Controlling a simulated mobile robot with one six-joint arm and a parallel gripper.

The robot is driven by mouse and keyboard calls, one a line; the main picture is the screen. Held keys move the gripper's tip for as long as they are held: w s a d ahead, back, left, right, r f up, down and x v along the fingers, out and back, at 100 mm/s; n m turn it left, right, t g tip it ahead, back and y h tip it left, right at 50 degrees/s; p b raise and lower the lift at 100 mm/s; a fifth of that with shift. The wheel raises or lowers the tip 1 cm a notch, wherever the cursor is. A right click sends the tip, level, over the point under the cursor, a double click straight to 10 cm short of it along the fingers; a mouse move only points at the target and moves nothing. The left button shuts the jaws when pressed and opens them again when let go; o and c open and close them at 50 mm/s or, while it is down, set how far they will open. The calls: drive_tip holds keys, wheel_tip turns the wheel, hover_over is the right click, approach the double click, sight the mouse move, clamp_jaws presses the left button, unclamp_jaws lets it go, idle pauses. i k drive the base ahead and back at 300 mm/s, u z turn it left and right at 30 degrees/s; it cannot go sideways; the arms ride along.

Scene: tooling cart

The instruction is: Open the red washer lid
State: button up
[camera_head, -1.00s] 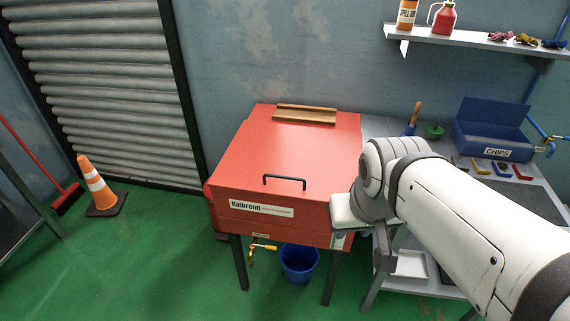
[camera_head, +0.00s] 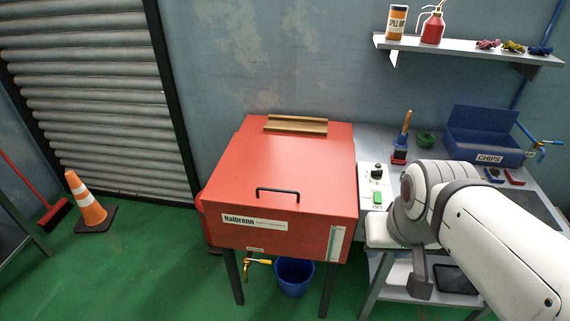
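The red washer (camera_head: 250,240) stands on dark legs in the middle of the head view. Its red lid (camera_head: 290,165) is shut and lies flat on top. A black bar handle (camera_head: 278,190) is fixed near the lid's front edge. A wooden strip (camera_head: 296,124) lies at the back of the lid. My gripper (camera_head: 420,285) is to the right of the washer, apart from the handle, pointing down in front of the bench. Its fingers are mostly hidden by my arm, so its opening does not show.
A control panel with a green button (camera_head: 377,198) sits right of the washer. A grey bench (camera_head: 450,190) holds a blue chips box (camera_head: 487,155). A shelf (camera_head: 470,50) hangs above. A blue bucket (camera_head: 294,277) is under the washer. An orange cone (camera_head: 86,203) stands left on open floor.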

sight(297, 176)
drive_tip(key=u, duration=0.05)
drive_tip(key=i, duration=1)
drive_tip(key=z, duration=0.05)
